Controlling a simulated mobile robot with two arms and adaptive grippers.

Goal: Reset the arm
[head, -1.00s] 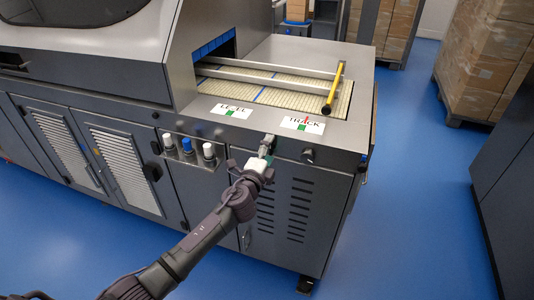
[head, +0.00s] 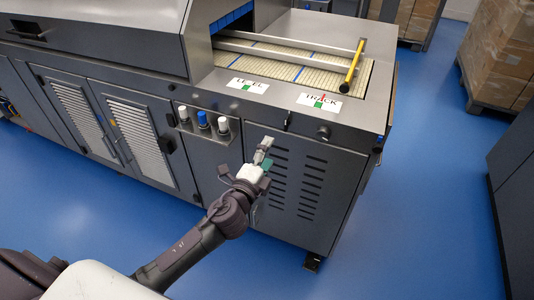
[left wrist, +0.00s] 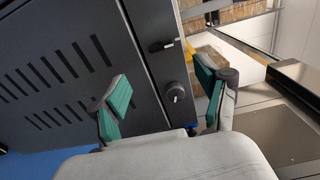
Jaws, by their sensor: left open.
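My left arm comes in from the lower left in the head view. Its gripper (head: 264,156) is in front of the machine's dark slotted cabinet door (head: 300,190). In the left wrist view the gripper (left wrist: 162,92) has its two green-padded fingers spread wide, with nothing between them. A round black knob (left wrist: 175,92) and a small latch handle (left wrist: 165,45) show beyond the fingers; the knob also shows in the head view (head: 323,133). My right gripper is not in view.
The grey machine (head: 375,112) has a belt bed (head: 290,72) with a yellow-and-black bar (head: 351,68) across its end. Stacked cartons (head: 500,55) stand at the right. Blue floor (head: 430,180) is clear on the right.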

